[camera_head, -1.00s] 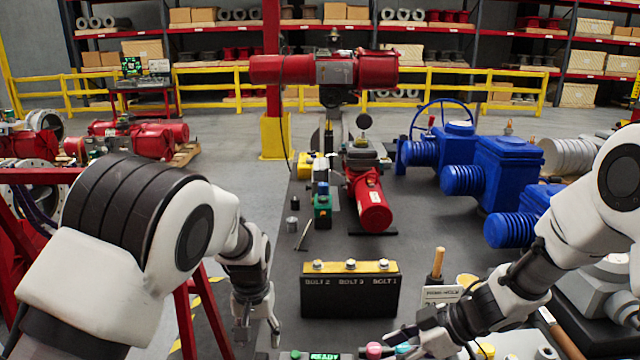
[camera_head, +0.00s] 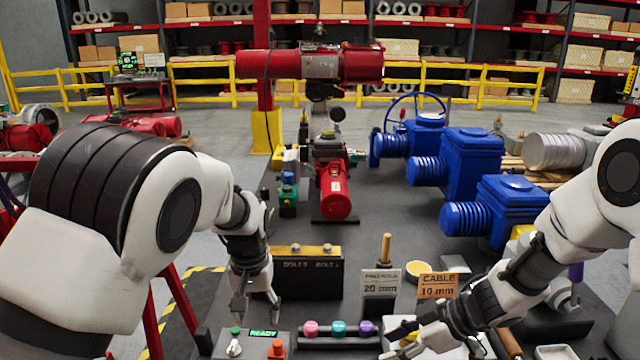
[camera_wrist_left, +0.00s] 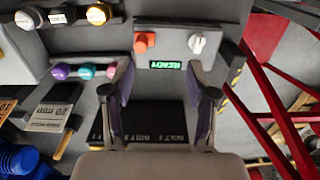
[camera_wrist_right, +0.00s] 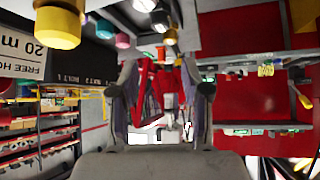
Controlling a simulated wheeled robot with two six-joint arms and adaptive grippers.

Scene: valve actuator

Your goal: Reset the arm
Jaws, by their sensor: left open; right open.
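My left gripper (camera_head: 258,308) is open and empty, pointing down. In the head view it overlaps the left end of the black bolt block (camera_head: 310,280), near the panel with the green READY display (camera_head: 263,333). In the left wrist view the open fingers (camera_wrist_left: 160,95) frame the dark block below the display (camera_wrist_left: 187,65). My right gripper (camera_head: 398,345) is open at the lower right, by the front edge of the picture. Its open fingers also show in the right wrist view (camera_wrist_right: 160,95), with nothing held between them.
The panel has an orange-red button (camera_head: 277,348) and a white knob (camera_head: 234,346). Pink, teal and purple knobs (camera_head: 339,328) sit beside it. Label cards (camera_head: 381,283) and blue actuators (camera_head: 480,165) stand to the right. A red actuator (camera_head: 334,190) stands farther back.

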